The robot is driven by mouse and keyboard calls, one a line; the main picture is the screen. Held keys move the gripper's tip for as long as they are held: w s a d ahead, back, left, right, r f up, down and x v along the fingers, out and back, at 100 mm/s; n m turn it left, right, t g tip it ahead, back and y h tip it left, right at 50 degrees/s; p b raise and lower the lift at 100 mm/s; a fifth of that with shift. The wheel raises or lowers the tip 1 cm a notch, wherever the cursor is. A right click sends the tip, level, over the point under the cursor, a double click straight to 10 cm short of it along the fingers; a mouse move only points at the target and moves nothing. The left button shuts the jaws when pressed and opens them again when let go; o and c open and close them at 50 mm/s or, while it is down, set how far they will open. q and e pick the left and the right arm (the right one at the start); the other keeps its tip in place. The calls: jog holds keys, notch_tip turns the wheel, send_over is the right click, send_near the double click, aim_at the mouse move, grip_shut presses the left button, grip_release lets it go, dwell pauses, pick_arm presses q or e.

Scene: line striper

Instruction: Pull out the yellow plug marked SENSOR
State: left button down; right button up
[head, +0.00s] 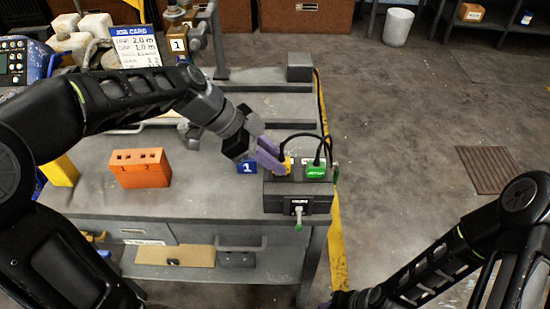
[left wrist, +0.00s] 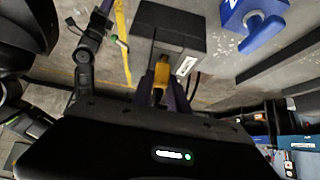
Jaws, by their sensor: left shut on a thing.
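The yellow plug (head: 287,163) is at the top of the dark control box (head: 297,192), at its left side, with a black cable looping from it. My left gripper (head: 274,160) has purple fingers and is shut on the yellow plug. In the left wrist view the plug (left wrist: 160,80) shows between the fingers, against the box (left wrist: 170,28). I cannot tell how deep it sits in its socket. A green plug (head: 316,170) with its own black cable is just to the right on the box. My right gripper (head: 345,299) is barely visible at the bottom edge; its jaws are unclear.
The box stands at the right end of the grey workbench (head: 215,198). An orange block with holes (head: 140,168) sits farther left. A job card (head: 136,44) stands behind. Open floor lies to the right.

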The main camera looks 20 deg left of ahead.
pick_arm(q)
jog(key=shift+r+p, duration=0.6)
jog(key=shift+r, duration=1.15)
